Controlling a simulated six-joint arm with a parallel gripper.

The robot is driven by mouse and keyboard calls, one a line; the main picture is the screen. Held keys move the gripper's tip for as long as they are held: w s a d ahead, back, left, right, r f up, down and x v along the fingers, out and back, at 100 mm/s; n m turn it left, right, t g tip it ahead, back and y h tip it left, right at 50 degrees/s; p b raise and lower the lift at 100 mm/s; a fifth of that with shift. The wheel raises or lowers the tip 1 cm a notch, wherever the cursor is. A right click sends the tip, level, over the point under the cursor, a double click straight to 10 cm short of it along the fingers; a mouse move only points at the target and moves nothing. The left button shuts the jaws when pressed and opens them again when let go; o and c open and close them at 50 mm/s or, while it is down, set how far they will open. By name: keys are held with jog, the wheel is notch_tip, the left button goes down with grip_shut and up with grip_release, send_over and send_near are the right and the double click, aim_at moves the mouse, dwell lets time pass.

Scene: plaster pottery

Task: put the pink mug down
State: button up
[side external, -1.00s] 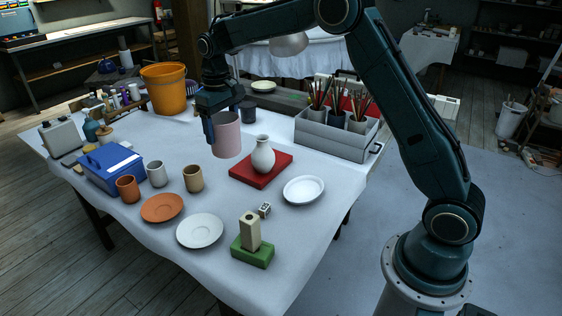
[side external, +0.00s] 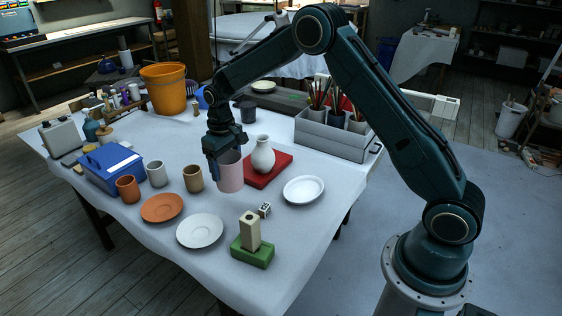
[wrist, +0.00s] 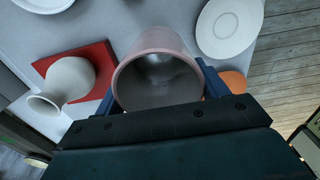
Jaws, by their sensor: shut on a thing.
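The pink mug (side external: 230,172) is upright in my gripper (side external: 222,165), which is shut on it. In the side view it is left of the white vase and in front of the red board's left edge. I cannot tell for sure whether its base touches the table. In the wrist view the mug (wrist: 156,72) fills the space between the blue fingers, and I see into its empty grey inside.
A white vase (side external: 262,156) stands on a red board (side external: 282,163) close on the right. A tan cup (side external: 193,179) is close on the left. A white saucer (side external: 200,231), terracotta saucer (side external: 162,208) and white plate (side external: 304,190) lie around. Bare cloth (side external: 240,204) shows in front of the mug.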

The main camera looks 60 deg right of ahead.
aim_at(229, 187)
jog(key=shift+f, duration=2.05)
jog(key=shift+f, duration=0.1)
jog(key=shift+f, duration=2.05)
jog(key=shift+f, duration=0.15)
jog(key=o, duration=1.3)
notch_tip(229, 187, up, 12)
jog(key=shift+f, duration=0.1)
jog(key=shift+r, duration=0.25)
